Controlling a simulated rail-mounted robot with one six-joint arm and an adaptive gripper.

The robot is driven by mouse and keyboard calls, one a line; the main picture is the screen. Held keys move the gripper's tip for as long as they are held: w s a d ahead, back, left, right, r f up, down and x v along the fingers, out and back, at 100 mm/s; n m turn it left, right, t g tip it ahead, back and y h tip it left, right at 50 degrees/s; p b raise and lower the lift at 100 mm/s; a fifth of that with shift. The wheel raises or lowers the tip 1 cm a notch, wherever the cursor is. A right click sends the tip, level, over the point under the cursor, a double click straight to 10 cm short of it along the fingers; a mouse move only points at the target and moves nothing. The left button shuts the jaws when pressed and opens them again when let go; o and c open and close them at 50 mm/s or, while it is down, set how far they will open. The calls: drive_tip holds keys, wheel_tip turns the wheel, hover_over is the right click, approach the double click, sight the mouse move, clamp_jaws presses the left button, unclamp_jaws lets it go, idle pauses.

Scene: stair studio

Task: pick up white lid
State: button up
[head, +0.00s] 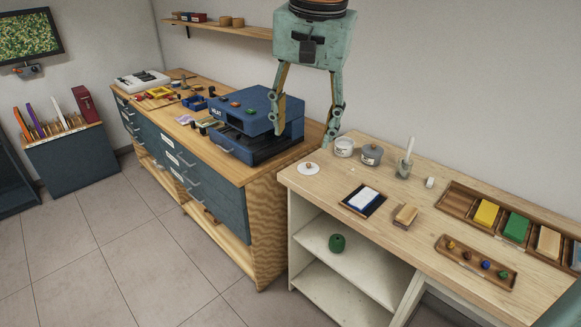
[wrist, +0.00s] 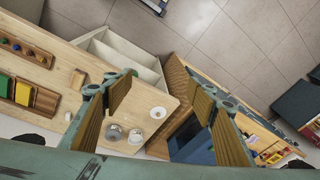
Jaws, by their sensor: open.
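The white lid (head: 308,169) is a flat round disc with a small brown knob. It lies on the light wooden worktop near its left end. In the wrist view the lid (wrist: 158,112) shows between the fingers. My gripper (head: 303,138) is open and empty, pointing down, above and apart from the lid. In the wrist view my gripper (wrist: 161,88) has its two wood-toned finger pads spread wide. A white jar (head: 344,147) and a grey lidded jar (head: 371,155) stand to the right of the lid.
A blue machine (head: 262,122) stands left on the neighbouring cabinet, close to my fingers. The worktop around the lid is clear.

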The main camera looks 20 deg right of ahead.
drive_tip(key=w+d+f+m+p, duration=0.1)
drive_tip(key=w+d+m+p, duration=0.25)
drive_tip(key=w, duration=0.75)
drive_tip(key=m+g+p, duration=0.2)
drive_tip(key=m+p, duration=0.6)
drive_tip(key=m, duration=0.3)
hover_over(308, 166)
wheel_tip(308, 166, down, 20)
drive_tip(key=shift+w+d+f, duration=0.15)
drive_tip(key=shift+w+d, duration=0.25)
drive_tip(key=shift+f, duration=4.3)
drive_tip(key=shift+a+f, duration=0.1)
drive_tip(key=shift+f, duration=2.5)
